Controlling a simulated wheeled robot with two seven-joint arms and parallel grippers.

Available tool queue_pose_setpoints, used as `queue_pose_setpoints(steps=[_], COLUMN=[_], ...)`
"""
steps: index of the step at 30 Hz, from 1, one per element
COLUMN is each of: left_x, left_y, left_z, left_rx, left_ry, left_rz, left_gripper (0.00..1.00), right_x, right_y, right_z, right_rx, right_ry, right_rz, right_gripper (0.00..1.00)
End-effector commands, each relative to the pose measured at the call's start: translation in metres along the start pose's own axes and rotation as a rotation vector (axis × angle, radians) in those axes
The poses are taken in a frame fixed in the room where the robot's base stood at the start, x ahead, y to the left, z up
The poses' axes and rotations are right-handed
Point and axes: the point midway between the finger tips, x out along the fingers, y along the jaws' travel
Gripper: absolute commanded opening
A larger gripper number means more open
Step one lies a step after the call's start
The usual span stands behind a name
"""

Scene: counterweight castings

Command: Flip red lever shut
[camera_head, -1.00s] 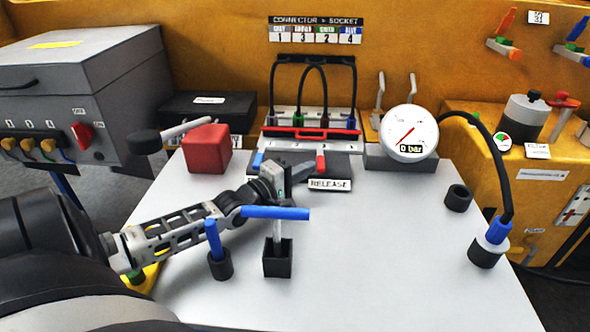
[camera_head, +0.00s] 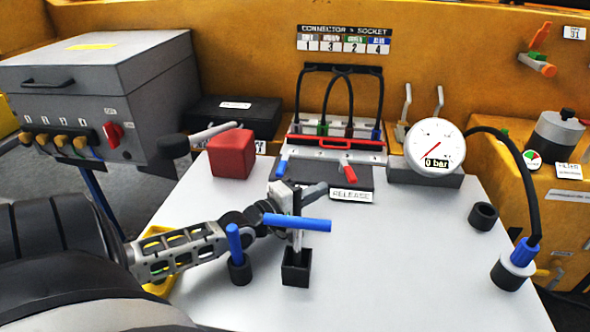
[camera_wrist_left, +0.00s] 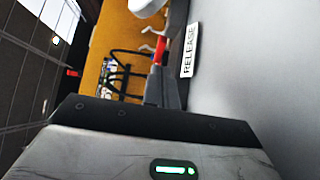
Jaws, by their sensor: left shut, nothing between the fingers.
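The red lever (camera_head: 347,172) sits at the front right of the connector block (camera_head: 372,156), its tip pointing forward just behind the RELEASE label (camera_head: 352,196). It also shows in the left wrist view (camera_wrist_left: 160,49), beyond my fingers. A blue lever (camera_head: 282,163) is on the block's left side. My left gripper (camera_head: 317,190) is shut and empty, low in front of the block and left of the RELEASE label, apart from the red lever. In the left wrist view its fingers (camera_wrist_left: 165,86) point toward the lever. My right gripper is not in view.
A blue T-handle (camera_head: 297,223) in a black socket and a blue peg (camera_head: 234,243) stand close in front of my left gripper. A gauge (camera_head: 436,144) reading 0 bar stands right of the block. The table's right middle is clear.

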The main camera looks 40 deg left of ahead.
Motion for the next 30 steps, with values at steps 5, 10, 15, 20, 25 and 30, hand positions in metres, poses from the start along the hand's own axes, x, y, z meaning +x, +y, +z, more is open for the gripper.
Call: queue_pose_setpoints(steps=[5,10,15,20,25,30], left_x=[-0.035,-0.055,-0.064,-0.064,-0.064,-0.055], left_y=[-0.001,-0.001,0.001,0.001,0.001,0.019], left_z=[0.001,0.0,0.0,0.0,0.0,-0.01], left_rx=[0.001,0.0,0.001,0.001,0.001,0.088], left_ry=[-0.002,-0.001,-0.001,-0.001,-0.001,0.0], left_rz=[-0.005,-0.002,0.001,0.002,0.002,0.065], left_gripper=[0.0,0.0,0.0,0.0,0.0,0.0], right_x=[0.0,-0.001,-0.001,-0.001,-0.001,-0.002], right_y=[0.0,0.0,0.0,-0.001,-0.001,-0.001], right_z=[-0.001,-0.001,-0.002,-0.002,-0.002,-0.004], right_rx=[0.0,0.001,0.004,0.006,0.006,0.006], right_ry=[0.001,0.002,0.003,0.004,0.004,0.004], right_rz=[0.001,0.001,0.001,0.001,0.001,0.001], right_gripper=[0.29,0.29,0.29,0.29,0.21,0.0])
